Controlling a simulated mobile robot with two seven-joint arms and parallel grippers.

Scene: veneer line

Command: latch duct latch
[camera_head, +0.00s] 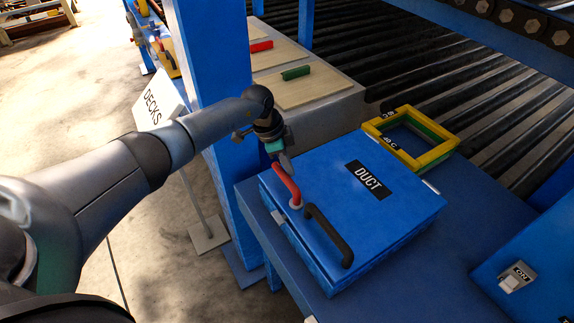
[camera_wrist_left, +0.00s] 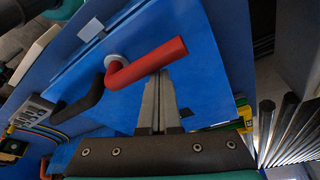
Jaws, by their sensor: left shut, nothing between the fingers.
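The blue duct box (camera_head: 325,187) with a black DUCT label lies closed on a blue table. Its latch, a red bent handle (camera_head: 287,183) on a pale round pivot, sits on the lid near the left edge; it also shows in the left wrist view (camera_wrist_left: 148,65). A black handle (camera_head: 329,236) is beside it. My left gripper (camera_head: 285,160) is shut and empty at the far end of the red latch. In the left wrist view its closed fingers (camera_wrist_left: 160,95) lie beside the red bar's free end; I cannot tell whether they touch. My right gripper is not in view.
A yellow and green frame (camera_head: 448,150) lies on the table behind the box. Rollers (camera_head: 480,110) run behind. A switch box (camera_head: 517,277) is at the right.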

